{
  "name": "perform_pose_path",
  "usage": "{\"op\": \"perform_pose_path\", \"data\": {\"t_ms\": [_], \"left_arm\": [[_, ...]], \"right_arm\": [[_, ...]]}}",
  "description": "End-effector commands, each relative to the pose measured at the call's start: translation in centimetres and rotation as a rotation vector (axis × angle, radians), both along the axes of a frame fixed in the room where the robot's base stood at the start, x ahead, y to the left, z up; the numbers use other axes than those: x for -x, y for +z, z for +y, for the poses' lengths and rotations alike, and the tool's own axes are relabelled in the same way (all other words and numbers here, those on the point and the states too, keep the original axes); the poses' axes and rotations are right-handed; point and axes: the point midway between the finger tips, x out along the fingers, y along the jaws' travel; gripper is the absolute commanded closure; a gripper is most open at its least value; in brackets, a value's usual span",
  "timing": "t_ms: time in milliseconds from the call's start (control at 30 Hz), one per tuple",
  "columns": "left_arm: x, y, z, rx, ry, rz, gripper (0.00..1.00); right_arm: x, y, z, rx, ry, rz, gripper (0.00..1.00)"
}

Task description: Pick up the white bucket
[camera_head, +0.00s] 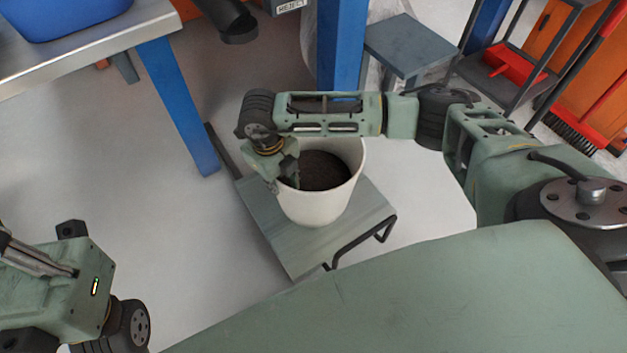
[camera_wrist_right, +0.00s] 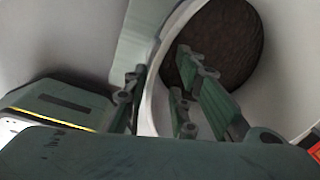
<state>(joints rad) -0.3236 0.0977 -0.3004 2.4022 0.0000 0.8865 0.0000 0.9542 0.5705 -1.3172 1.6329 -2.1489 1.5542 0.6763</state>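The white bucket (camera_head: 322,205) stands upright on a low grey-green platform (camera_head: 300,255), with dark granular material (camera_head: 325,170) inside. In the wrist view its pale inner wall (camera_wrist_right: 285,60) fills the upper right. My right gripper (camera_head: 283,172) points down at the bucket's left rim. In the wrist view its fingers (camera_wrist_right: 160,90) straddle the bucket wall, one side outside and the other inside, with a visible gap between them. It looks open, not clamped on the wall. My left arm shows at the lower left of the head view; its fingers are not visible.
A metal-topped table (camera_head: 90,50) with a blue leg stands at the upper left, holding a blue container (camera_head: 65,12). A blue post (camera_head: 341,45) and a grey stool (camera_head: 410,45) are behind the bucket. A black bent handle (camera_head: 365,240) is on the platform's right. Floor left of it is clear.

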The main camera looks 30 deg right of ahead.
Motion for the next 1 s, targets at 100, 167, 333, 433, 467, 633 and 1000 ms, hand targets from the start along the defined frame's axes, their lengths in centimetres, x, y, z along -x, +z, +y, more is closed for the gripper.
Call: {"op": "perform_pose_path", "data": {"t_ms": [100,167,333,433,467,633,1000], "left_arm": [[-0.2,0.1,-0.1,-0.002,0.002,-0.037,1.0],[-0.3,0.3,-0.1,-0.003,0.003,-0.051,1.0],[-0.4,0.9,-0.2,-0.007,0.005,-0.076,1.0],[-0.5,1.1,-0.3,-0.007,0.005,-0.079,1.0],[-0.5,1.1,-0.3,-0.007,0.005,-0.079,1.0],[-0.5,1.1,-0.3,-0.007,0.005,-0.078,1.0],[-0.4,1.1,-0.3,-0.007,0.005,-0.079,1.0]], "right_arm": [[0.4,-2.1,0.1,0.0,0.001,0.001,0.76],[0.6,-2.9,0.1,-0.001,0.001,0.0,0.76],[0.5,-4.4,-0.1,0.0,0.0,0.0,0.76],[0.5,-4.5,-0.1,0.0,0.0,0.0,0.76],[0.5,-4.5,-0.1,-0.001,0.0,0.0,0.76],[0.5,-4.4,-0.1,-0.001,0.001,0.0,0.79],[0.5,-4.4,0.0,-0.002,0.001,0.001,1.0]]}}
